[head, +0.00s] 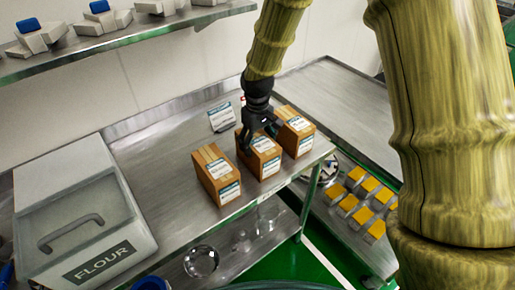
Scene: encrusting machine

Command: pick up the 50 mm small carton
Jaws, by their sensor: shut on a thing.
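Three brown cartons with white and teal labels stand in a row on the steel table: a left carton (222,184), a middle carton (265,168) and a right carton (302,147). The print is too small to tell which is the 50 mm one. My black gripper (259,142) comes down from above onto the middle carton, with its fingers at the carton's upper part. It is shut on the middle carton, which stands upright between its neighbours. The arm and gripper hide part of its top and back. I cannot tell whether it is clear of the table.
A grey flour bin (75,215) stands at the left of the table. A small sign (222,117) stands behind the cartons. A steel shelf (130,38) hangs above. Several yellow-topped blocks (358,190) sit on a lower surface at right. Table space between bin and cartons is free.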

